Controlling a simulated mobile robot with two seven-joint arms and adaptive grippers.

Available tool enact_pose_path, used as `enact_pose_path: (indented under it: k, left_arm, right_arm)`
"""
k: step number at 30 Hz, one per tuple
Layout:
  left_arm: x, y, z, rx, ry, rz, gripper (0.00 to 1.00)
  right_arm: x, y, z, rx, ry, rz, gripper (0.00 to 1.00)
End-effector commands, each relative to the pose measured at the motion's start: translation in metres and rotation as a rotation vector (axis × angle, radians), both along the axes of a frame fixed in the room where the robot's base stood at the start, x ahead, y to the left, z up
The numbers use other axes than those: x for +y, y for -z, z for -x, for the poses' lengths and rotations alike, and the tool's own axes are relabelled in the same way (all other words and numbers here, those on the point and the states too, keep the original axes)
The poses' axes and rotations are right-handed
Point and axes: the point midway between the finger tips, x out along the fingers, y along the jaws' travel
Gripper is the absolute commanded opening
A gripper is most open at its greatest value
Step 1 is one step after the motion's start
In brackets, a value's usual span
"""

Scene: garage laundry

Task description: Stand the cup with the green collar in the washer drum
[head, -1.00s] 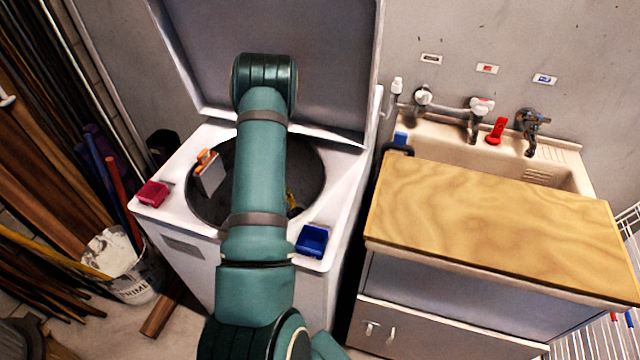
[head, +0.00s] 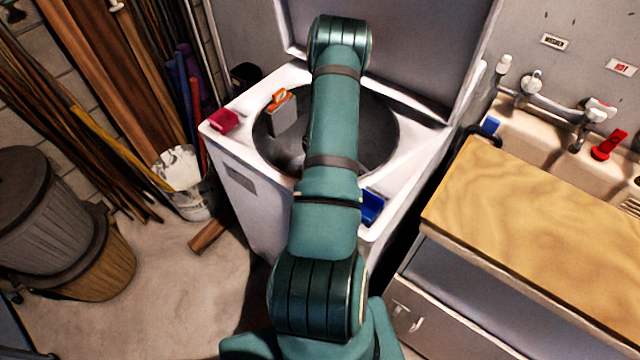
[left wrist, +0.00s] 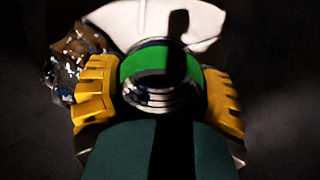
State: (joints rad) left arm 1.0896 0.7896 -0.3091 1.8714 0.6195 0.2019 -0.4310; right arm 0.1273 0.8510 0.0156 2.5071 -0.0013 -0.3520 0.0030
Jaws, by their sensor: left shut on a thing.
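The cup with the green collar (left wrist: 146,66) is between the yellow fingers of my left gripper (left wrist: 160,84) in the left wrist view. The gripper is shut on it; the cup shows the green band and shiny rings. In the head view the open washer drum (head: 378,115) is a dark round opening in the white washer top. My left arm reaches over it and hides part of the opening. The gripper and cup are hidden in the head view, so I cannot tell whether the cup touches the drum floor. My right gripper is not in view.
A grey piece with an orange top (head: 282,112) is at the drum's left edge. A red tray (head: 223,121) and a blue tray (head: 372,206) sit on the washer top. The raised lid (head: 420,60) stands behind. A wooden board (head: 540,220) covers the counter at right.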

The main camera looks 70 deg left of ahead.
Motion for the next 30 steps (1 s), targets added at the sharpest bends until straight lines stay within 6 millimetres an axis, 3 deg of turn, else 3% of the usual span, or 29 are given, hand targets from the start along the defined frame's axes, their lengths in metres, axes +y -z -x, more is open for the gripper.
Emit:
enact_pose_path:
  k: [18,30]
  left_arm:
    - [0.000,0.057,0.000,0.000,0.001,0.000,0.44]
    - [0.000,0.064,0.000,0.000,0.001,-0.001,0.44]
  right_arm:
    - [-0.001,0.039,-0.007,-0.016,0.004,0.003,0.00]
    - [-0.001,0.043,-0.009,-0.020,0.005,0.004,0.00]
